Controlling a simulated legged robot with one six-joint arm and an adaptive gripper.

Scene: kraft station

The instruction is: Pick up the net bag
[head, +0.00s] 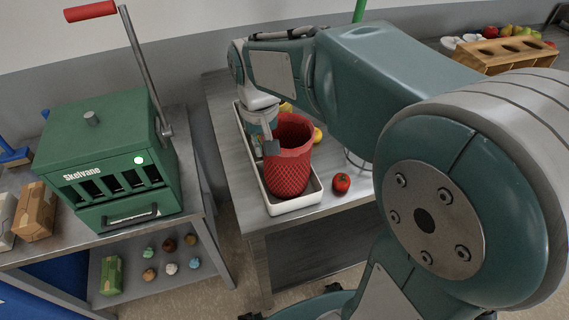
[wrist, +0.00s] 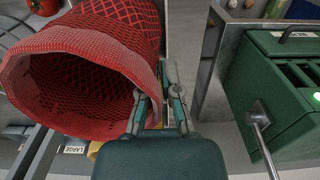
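The net bag (head: 288,165) is red mesh and stands upright in a white tray (head: 285,206) in the head view. In the wrist view the net bag (wrist: 112,30) fills the upper left, its wide mouth facing the camera. My gripper (head: 268,138) is at the bag's upper left side in the head view. The left finger overlaps the rim. I cannot tell whether mesh lies between the fingertips.
A tomato (head: 341,182) lies right of the tray. Yellow fruit (head: 318,134) shows behind the bag. A green machine (head: 108,160) with a lever stands on the left table, across a gap. A wooden crate (head: 506,52) is at the back right. My arm hides much of the table.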

